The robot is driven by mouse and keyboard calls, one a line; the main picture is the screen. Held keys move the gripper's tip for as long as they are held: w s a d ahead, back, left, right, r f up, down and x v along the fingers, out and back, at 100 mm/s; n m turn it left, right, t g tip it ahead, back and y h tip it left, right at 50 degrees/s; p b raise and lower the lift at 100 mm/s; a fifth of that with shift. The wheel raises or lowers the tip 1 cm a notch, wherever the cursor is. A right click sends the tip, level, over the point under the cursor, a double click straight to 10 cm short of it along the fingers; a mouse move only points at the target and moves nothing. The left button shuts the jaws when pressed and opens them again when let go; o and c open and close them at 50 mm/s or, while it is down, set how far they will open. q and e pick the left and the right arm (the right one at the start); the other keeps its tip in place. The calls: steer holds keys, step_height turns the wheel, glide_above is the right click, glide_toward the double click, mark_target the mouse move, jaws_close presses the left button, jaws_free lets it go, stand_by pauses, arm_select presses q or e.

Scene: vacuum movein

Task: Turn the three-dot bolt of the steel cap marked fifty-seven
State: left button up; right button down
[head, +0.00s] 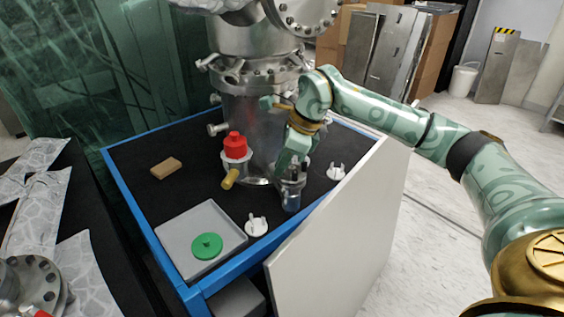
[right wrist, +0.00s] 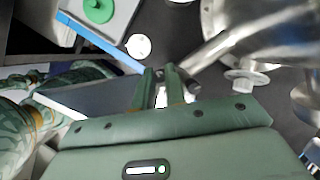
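My right gripper (head: 293,168) points down beside the steel column, just above a small steel fitting (head: 292,190) with a clear lower part. In the right wrist view its two fingers (right wrist: 162,82) stand apart with a narrow gap. A steel tube (right wrist: 211,50) ends close to them, and a small dark piece lies at the finger on the right. I cannot tell whether the fingers touch anything. No number fifty-seven and no three-dot bolt is readable; the gripper hides part of the fitting. My left gripper is not in view.
The steel column (head: 255,110) stands on the blue-edged black bench (head: 135,150). A red-capped port (head: 235,146), yellow-ended handle (head: 230,179), white pronged caps (head: 256,227) (head: 336,172), grey tray (head: 182,232) with green disc (head: 207,246), and brown block (head: 166,168) are around it. The bench's left is mostly clear.

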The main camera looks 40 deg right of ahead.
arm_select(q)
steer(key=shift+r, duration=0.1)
arm_select(e)
steer(key=m+p, duration=0.1)
steer(key=m+t+p, duration=0.1)
steer(key=p, duration=0.1)
steer(key=shift+s+r+m+h, duration=0.1)
steer(key=shift+r+m+h, duration=0.2)
steer(key=m+h+p, duration=0.1)
steer(key=m+p, duration=0.1)
steer(key=shift+a+m+p, duration=0.1)
steer(key=shift+m+p, duration=0.2)
steer(key=shift+p, duration=0.1)
arm_select(q)
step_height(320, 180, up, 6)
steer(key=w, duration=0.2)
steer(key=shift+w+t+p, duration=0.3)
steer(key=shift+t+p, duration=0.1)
steer(key=shift+p, duration=0.05)
arm_select(e)
steer(key=shift+f+m+t, duration=0.2)
steer(key=shift+m+t, duration=0.1)
steer(key=shift+m, duration=0.3)
steer(key=c, duration=1.7)
jaws_free()
